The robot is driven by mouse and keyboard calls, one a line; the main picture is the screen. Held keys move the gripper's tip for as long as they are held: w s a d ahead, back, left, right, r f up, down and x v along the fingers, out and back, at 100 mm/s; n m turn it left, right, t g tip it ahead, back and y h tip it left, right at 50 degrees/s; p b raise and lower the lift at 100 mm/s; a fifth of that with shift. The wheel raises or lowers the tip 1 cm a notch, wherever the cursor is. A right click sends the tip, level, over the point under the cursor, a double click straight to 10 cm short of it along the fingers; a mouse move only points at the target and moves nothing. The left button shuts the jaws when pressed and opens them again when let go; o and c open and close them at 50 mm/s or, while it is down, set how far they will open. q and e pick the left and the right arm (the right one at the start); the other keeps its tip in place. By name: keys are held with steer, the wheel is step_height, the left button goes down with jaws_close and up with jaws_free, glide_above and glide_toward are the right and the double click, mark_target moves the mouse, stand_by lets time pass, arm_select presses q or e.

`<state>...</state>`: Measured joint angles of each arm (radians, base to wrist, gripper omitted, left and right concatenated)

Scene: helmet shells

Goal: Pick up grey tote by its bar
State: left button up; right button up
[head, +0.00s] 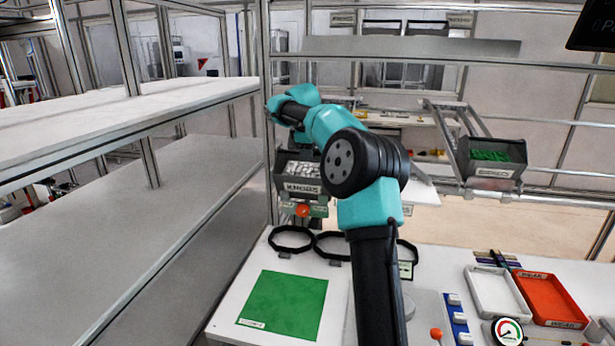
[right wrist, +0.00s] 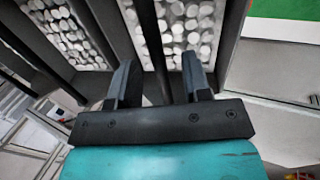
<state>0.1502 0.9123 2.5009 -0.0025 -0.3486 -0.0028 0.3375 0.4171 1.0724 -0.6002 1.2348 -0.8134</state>
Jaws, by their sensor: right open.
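The grey tote (head: 303,188), labelled KNOBS and filled with white knobs, hangs at the rack behind the table. My right arm reaches over to it, and its elbow hides the tote's right side. In the right wrist view my right gripper (right wrist: 160,78) is open above the tote. A dark bar (right wrist: 152,45) runs between its two fingers, with white knobs (right wrist: 185,22) on either side. I cannot tell whether the fingers touch the bar. In the head view the fingertips are not clear. My left gripper is not in view.
A second grey bin (head: 495,172) with green parts hangs at the right. The table holds a green mat (head: 284,305), black rings (head: 291,239), a white tray (head: 495,295) and a red tray (head: 548,300). A rack post (head: 266,120) stands just left of the tote.

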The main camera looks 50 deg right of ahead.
steer(key=x, duration=0.4)
steer(key=shift+d, duration=0.1)
stand_by(0.3)
jaws_close()
stand_by(1.3)
